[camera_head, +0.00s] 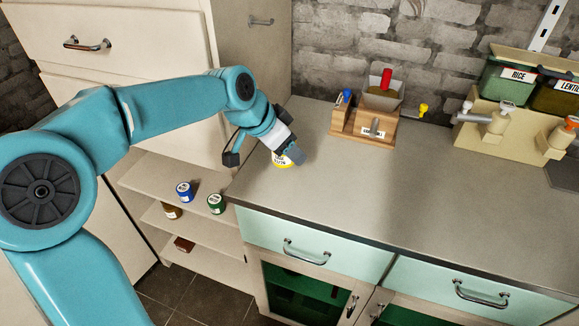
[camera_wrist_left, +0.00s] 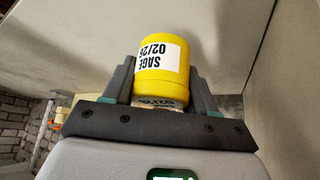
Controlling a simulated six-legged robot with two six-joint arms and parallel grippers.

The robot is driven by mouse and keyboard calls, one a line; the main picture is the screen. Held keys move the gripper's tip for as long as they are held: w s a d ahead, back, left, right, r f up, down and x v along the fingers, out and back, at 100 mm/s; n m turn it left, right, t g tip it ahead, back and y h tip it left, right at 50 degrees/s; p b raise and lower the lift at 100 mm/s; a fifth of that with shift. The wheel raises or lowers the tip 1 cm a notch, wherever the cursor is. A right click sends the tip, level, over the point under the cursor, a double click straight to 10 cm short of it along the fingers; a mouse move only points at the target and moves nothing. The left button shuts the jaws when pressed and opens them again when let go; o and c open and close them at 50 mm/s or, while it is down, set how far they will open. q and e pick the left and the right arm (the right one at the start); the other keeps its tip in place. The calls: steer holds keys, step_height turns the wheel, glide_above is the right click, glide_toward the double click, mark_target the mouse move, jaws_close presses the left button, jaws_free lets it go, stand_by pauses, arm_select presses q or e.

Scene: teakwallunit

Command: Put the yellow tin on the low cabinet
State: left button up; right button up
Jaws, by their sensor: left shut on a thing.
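The yellow tin (camera_wrist_left: 161,82) has a white label reading SAGE 02/26 and shows between the two fingers of my left gripper (camera_wrist_left: 161,90) in the left wrist view. My left gripper is shut on it. In the head view the gripper (camera_head: 291,156) hides most of the tin (camera_head: 280,163), which is at the left end of the low cabinet's grey top (camera_head: 400,190). I cannot tell whether the tin touches the top. The cabinet has mint drawers. My right gripper is not in view.
A beige dispenser rack (camera_head: 490,130) stands at the right. A blue tin (camera_head: 185,191) and a green tin (camera_head: 216,203) are on the left shelves. The middle of the top is clear.

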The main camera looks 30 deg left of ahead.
mark_target(289, 176)
arm_select(q)
steer(key=shift+s+d+f, duration=0.1)
steer(key=shift+f, duration=2.55)
steer(key=shift+w, duration=0.2)
steer(key=shift+f+b, duration=0.2)
steer(key=shift+b, duration=0.2)
steer(key=o, duration=1.1)
steer(key=shift+r, duration=0.1)
steer(key=shift+c, duration=0.2)
steer(key=shift+s+r, duration=0.1)
steer(key=shift+r, duration=0.25)
steer(key=v, duration=1.1)
steer(key=shift+r+p, duration=0.2)
steer(key=shift+p, duration=0.15)
